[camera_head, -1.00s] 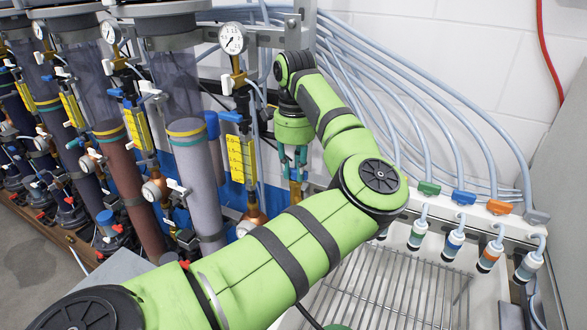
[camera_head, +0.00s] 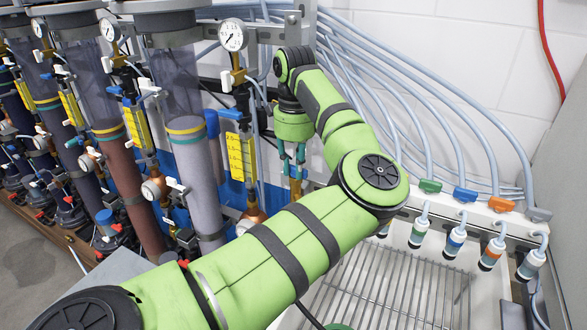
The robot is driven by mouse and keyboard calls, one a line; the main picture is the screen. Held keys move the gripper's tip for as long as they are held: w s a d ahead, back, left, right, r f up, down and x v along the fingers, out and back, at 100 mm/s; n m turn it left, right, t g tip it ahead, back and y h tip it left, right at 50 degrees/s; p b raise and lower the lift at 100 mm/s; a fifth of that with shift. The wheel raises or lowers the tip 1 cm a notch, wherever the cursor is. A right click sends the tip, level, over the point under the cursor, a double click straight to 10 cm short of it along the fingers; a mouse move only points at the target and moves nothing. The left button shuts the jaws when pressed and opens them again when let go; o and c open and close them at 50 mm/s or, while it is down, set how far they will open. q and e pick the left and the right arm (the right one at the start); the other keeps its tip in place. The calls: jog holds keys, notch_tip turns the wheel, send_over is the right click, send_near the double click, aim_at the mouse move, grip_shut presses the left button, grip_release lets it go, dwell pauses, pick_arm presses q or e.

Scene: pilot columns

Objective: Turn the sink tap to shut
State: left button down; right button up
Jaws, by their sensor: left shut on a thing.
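My left gripper (camera_head: 292,162) points down beside the back left corner of the sink (camera_head: 345,283). Its teal fingers are shut on the sink tap (camera_head: 295,188). Only a small brass-coloured part of the tap shows at the fingertips. My green left arm covers the rest of the tap and part of the sink, so I cannot tell how far the tap is turned.
Upright columns with gauges (camera_head: 233,36) and yellow flow meters (camera_head: 240,157) stand close on the left. Grey hoses run along the wall to several bottle-like outlets (camera_head: 492,254) over the sink. A metal grate (camera_head: 400,290) lies in the sink.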

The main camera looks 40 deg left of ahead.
pick_arm(q)
jog(key=shift+w+a+r+m, duration=0.2)
jog(key=shift+r+m, duration=0.15)
jog(key=shift+m, duration=0.25)
jog(key=shift+f+m+b, duration=0.1)
jog(key=shift+m+b, duration=0.4)
jog(key=shift+m, duration=0.9)
